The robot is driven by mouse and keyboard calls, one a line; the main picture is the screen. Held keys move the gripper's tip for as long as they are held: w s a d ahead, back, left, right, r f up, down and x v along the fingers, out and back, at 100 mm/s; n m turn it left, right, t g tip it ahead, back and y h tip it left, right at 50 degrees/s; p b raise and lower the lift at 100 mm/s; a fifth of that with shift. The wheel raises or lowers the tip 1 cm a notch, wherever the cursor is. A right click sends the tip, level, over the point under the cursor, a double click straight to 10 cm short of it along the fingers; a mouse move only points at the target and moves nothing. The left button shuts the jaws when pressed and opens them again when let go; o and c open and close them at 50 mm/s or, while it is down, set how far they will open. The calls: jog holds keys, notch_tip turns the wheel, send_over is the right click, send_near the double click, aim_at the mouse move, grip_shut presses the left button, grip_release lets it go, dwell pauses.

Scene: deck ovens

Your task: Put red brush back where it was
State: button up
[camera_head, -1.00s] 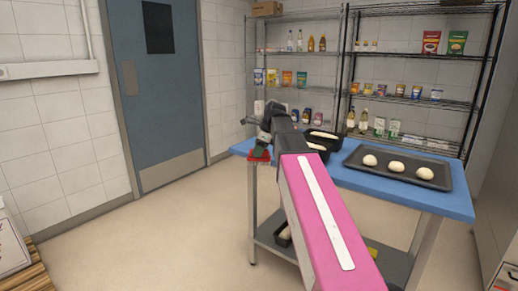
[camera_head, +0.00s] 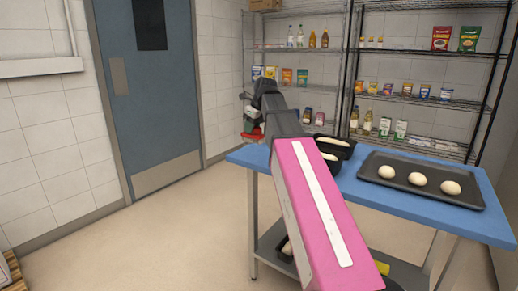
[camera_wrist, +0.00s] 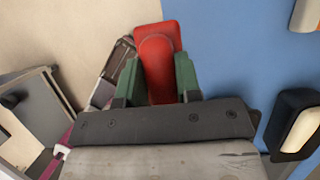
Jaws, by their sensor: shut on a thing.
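The red brush (camera_wrist: 157,62) is between the green fingers of my gripper (camera_wrist: 158,78) in the wrist view, and the fingers are shut on it. In that view it lies over the border between the blue table top (camera_wrist: 230,50) and the beige floor. In the head view the red brush (camera_head: 253,136) shows as a small red patch under my gripper (camera_head: 252,128), near the left end of the blue table (camera_head: 350,190). My pink arm hides part of the table. I cannot tell how high the brush is above the table.
Dark loaf pans with dough (camera_head: 335,146) stand on the table near my arm. A black tray (camera_head: 440,196) with dough balls lies to the right. A lower shelf (camera_head: 272,238) is under the table. Stocked wire shelves (camera_head: 420,102) stand behind, with a blue door (camera_head: 150,90) at left.

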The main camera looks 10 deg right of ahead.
jog(key=shift+w+d+f, duration=0.8)
jog(key=shift+w+f, duration=0.75)
jog(key=shift+f, duration=0.2)
jog(key=shift+w+d+f, duration=0.85)
jog(key=shift+w+f, duration=0.7)
jog(key=shift+f, duration=0.15)
jog(key=shift+w+d+f, duration=0.8)
jog(key=shift+w+f, duration=0.75)
jog(key=shift+f, duration=0.2)
jog(key=shift+f, duration=0.1)
jog(key=o, duration=0.9)
jog(key=v, duration=1.2)
